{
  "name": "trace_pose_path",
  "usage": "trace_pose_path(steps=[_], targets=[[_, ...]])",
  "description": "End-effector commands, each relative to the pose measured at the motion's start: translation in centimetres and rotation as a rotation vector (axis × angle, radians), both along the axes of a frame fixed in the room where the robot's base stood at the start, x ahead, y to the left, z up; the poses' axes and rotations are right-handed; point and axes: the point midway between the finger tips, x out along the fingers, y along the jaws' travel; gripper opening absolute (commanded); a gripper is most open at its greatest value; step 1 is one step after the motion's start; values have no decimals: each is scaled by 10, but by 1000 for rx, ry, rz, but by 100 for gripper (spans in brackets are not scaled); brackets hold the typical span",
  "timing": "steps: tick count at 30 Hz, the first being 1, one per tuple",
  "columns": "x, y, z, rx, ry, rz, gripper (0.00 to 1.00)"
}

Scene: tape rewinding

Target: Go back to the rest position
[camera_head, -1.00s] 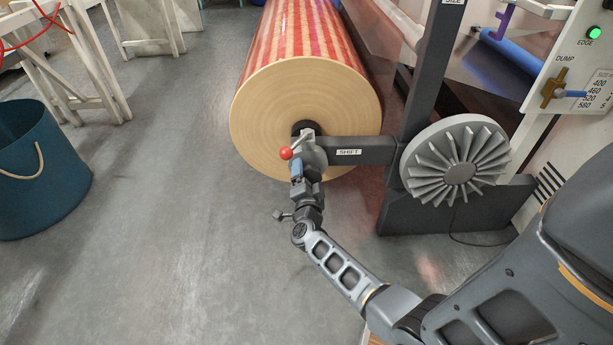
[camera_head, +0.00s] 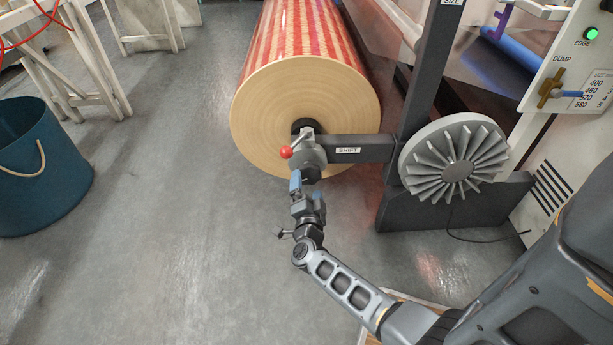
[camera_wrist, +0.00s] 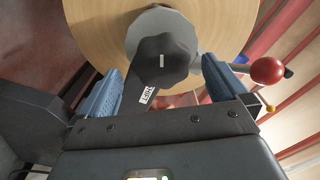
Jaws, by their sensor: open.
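My gripper (camera_head: 308,186) is open and empty, just in front of the dark knob at the end of the roll's shaft holder in the head view. In the wrist view my gripper (camera_wrist: 165,92) has its blue fingers spread on either side of the dark knob (camera_wrist: 162,62), with a gap to each. A lever with a red ball (camera_head: 286,152) sticks out beside the knob; the ball also shows in the wrist view (camera_wrist: 267,70), right of the right finger. The large red-striped roll (camera_head: 306,40) is behind.
A dark arm labelled SHIFT (camera_head: 360,149) joins the roll to the machine post (camera_head: 424,80). A grey ribbed wheel (camera_head: 455,160) is at the right. A blue bucket (camera_head: 38,180) and white trestles (camera_head: 95,62) stand left. The floor between is clear.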

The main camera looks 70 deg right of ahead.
Motion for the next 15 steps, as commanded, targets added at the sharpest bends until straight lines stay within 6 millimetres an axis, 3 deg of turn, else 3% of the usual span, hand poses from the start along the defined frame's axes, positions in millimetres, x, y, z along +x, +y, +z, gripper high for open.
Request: trace_pose_path(steps=[6, 15], targets=[[-7, 17, 0, 1, 0, 1, 100], [-7, 18, 0, 1, -1, 1, 100]])
